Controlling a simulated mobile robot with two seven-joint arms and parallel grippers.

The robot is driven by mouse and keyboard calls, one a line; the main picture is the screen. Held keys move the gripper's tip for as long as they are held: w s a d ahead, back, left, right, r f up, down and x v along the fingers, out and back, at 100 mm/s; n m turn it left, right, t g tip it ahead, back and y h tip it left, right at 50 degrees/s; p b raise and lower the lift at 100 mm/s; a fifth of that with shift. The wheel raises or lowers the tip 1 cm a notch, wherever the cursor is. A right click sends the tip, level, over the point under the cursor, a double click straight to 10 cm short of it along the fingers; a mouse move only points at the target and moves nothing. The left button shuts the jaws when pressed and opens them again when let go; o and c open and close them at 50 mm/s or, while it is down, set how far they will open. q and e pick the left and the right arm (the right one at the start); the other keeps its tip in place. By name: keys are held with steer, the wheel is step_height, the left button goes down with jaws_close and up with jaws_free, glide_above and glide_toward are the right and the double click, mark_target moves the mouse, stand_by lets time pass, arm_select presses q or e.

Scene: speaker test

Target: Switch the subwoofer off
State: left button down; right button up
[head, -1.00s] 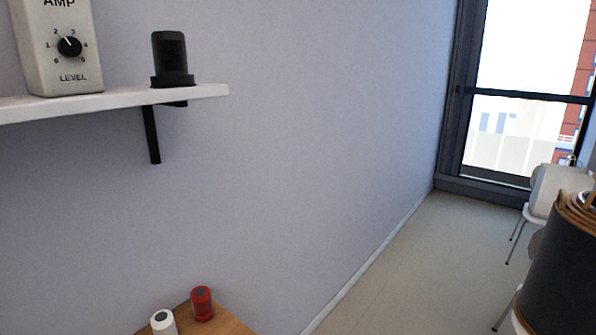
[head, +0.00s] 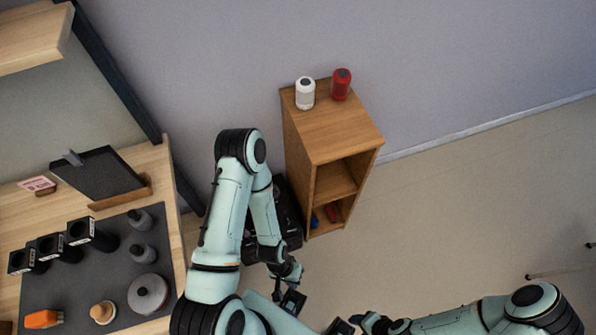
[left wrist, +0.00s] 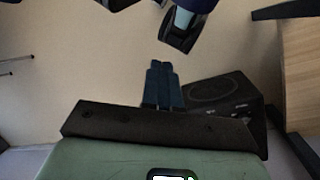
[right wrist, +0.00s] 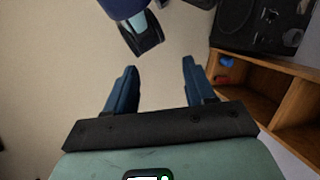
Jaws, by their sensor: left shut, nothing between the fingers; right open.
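The subwoofer is a black box (head: 290,212) on the floor between the desk and the wooden cabinet. My left arm partly hides it in the head view. In the left wrist view the subwoofer (left wrist: 238,97) lies right of the fingers, a large ring on its face. In the right wrist view its dark face (right wrist: 252,25) with small controls shows at the top right; no switch position can be read. My left gripper (head: 292,300) is shut and empty, its fingers (left wrist: 163,66) together, apart from the subwoofer. My right gripper (right wrist: 157,66) is open and empty.
The wooden cabinet (head: 335,135) carries a white speaker (head: 305,93) and a red speaker (head: 341,84) on top, with small items inside. The desk (head: 160,180) at left holds a tablet (head: 100,172) and several small devices.

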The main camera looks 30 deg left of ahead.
arm_select(q)
steer(key=w+a+f+m+b, duration=0.3)
steer(key=w+f+m+b, duration=0.2)
steer(key=w+m, duration=0.25)
steer(key=w+a+f+m+b, duration=0.3)
steer(key=w+f+m+b, duration=0.25)
steer(key=m, duration=0.25)
steer(key=w+a+f+m+t+y+b, duration=0.1)
steer(key=w+a+m+y+b, duration=0.2)
steer(key=w+a+m+b, duration=0.4)
steer(key=w+a+m, duration=0.5)
steer(key=a+m, duration=0.1)
steer(key=shift+w+a+f+y, duration=0.2)
steer(key=shift+w+f+y, duration=0.05)
steer(key=shift+w+y, duration=0.15)
arm_select(e)
steer(key=w+d+f+t, duration=0.1)
steer(key=w+d+f, duration=0.1)
steer(key=f, duration=0.7)
steer(key=w+d+f+t+h, duration=0.1)
steer(key=w+f+t, duration=0.1)
steer(key=w+f, duration=0.3)
step_height(320, 180, down, 4)
steer(key=shift+w+d+f+m, duration=0.25)
steer(key=shift+d+m, duration=0.1)
steer(key=shift+m, duration=0.05)
arm_select(q)
steer(key=shift+m, duration=0.25)
